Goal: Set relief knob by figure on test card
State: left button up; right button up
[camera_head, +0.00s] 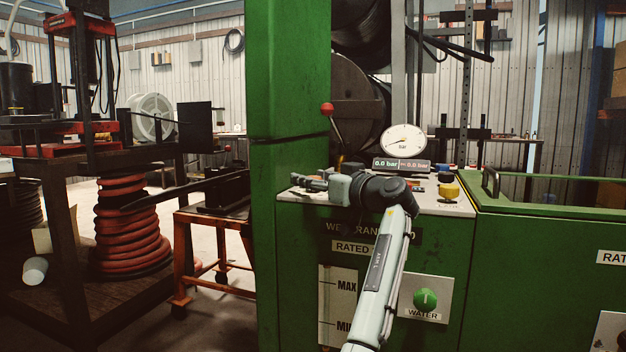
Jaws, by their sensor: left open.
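My left gripper (308,183) is open and points left over the light top of the green test bench (300,215). No object shows between its fingers. A yellow knob (449,190) stands on the bench top to the right of my left wrist, apart from the gripper; I cannot read its label, so I cannot tell if it is the relief knob. A round gauge (404,140) marked bar stands at the back, above a digital display (387,165) reading 0.0 bar. No test card can be made out. My arm hides part of the bench top and front lettering.
A lever with a red ball (327,109) rises behind the gripper. A green column (288,90) stands left of the bench top. A green-rimmed tank (560,212) with a handle adjoins at right.

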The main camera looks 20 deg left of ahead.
pick_arm(q)
notch_tip(320, 180, up, 10)
jog(key=shift+f, duration=0.1)
dwell(0.4)
